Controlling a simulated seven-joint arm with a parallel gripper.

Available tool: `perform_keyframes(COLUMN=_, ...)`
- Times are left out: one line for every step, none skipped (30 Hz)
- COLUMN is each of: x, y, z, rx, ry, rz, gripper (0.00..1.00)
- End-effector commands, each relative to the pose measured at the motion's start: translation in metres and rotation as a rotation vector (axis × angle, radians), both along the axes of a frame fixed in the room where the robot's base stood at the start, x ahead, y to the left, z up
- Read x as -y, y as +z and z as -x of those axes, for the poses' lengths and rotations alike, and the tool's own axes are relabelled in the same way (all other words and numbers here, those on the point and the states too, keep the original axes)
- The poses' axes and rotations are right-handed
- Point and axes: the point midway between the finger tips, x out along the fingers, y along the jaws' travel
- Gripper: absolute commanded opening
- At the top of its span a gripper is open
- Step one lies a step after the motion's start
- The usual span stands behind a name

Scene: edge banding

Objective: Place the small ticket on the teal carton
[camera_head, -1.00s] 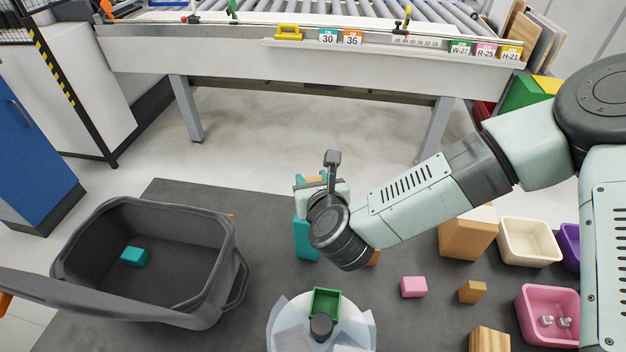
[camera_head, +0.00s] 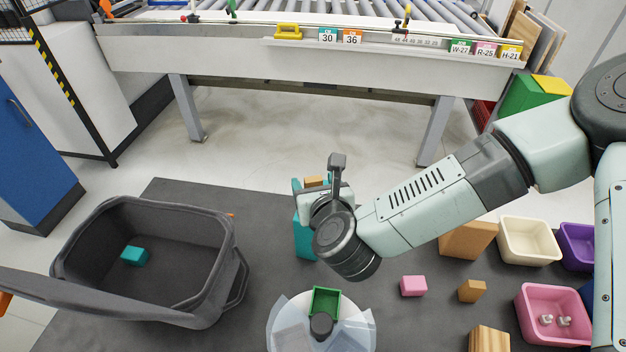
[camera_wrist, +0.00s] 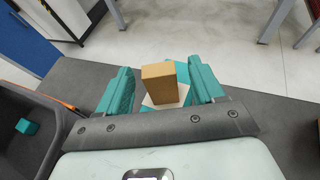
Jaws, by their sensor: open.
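The teal carton (camera_head: 303,239) stands on the dark mat, partly hidden behind my wrist. In the wrist view, a teal surface of it (camera_wrist: 182,72) shows behind a brown block. A small white piece, seemingly the ticket (camera_wrist: 183,96), lies flat on the teal top, partly covered by the brown block (camera_wrist: 160,86), which appears to stand on it. My gripper (camera_wrist: 160,72) is open, with one teal finger on each side of the block and a visible gap to each. Whether the fingers touch the carton is hidden.
A dark open crate (camera_head: 200,296) with a teal block (camera_head: 135,256) inside stands left. A round white stand with a green tray (camera_head: 325,300) is in front. Pink (camera_head: 413,286) and tan blocks and coloured bins (camera_head: 528,240) lie right. A conveyor (camera_head: 230,50) runs behind.

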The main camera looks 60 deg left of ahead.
Motion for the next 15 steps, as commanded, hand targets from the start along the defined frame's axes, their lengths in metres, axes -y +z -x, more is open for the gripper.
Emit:
perform_keyframes(x=0.008, y=0.004, z=0.003, rx=-0.002, ry=0.001, rz=0.0, gripper=0.67)
perform_keyframes(x=0.013, y=0.006, z=0.005, rx=-0.002, ry=0.001, rz=0.0, gripper=0.67)
perform_keyframes(x=0.019, y=0.008, z=0.008, rx=-0.001, ry=0.002, rz=0.001, gripper=0.67)
perform_keyframes(x=0.023, y=0.01, z=0.01, rx=-0.001, ry=0.002, rz=0.001, gripper=0.67)
perform_keyframes(x=0.027, y=0.012, z=0.011, rx=-0.001, ry=0.001, rz=-0.001, gripper=0.67)
perform_keyframes(x=0.031, y=0.014, z=0.013, rx=-0.002, ry=0.001, rz=-0.001, gripper=0.67)
perform_keyframes(x=0.034, y=0.015, z=0.014, rx=-0.001, ry=0.002, rz=0.0, gripper=0.67)
perform_keyframes(x=0.037, y=0.017, z=0.016, rx=-0.001, ry=0.002, rz=0.0, gripper=0.67)
perform_keyframes(x=0.039, y=0.018, z=0.016, rx=0.0, ry=0.001, rz=0.0, gripper=0.67)
perform_keyframes(x=0.041, y=0.019, z=0.017, rx=0.0, ry=0.001, rz=0.0, gripper=0.67)
perform_keyframes(x=0.042, y=0.019, z=0.018, rx=0.0, ry=0.001, rz=0.0, gripper=0.67)
perform_keyframes(x=0.043, y=0.019, z=0.018, rx=0.0, ry=0.001, rz=0.0, gripper=0.67)
perform_keyframes(x=0.044, y=0.02, z=0.018, rx=0.0, ry=0.001, rz=0.0, gripper=0.67)
perform_keyframes(x=0.044, y=0.02, z=0.018, rx=0.0, ry=0.001, rz=0.0, gripper=0.67)
perform_keyframes(x=0.044, y=0.02, z=0.018, rx=0.0, ry=0.001, rz=0.0, gripper=0.67)
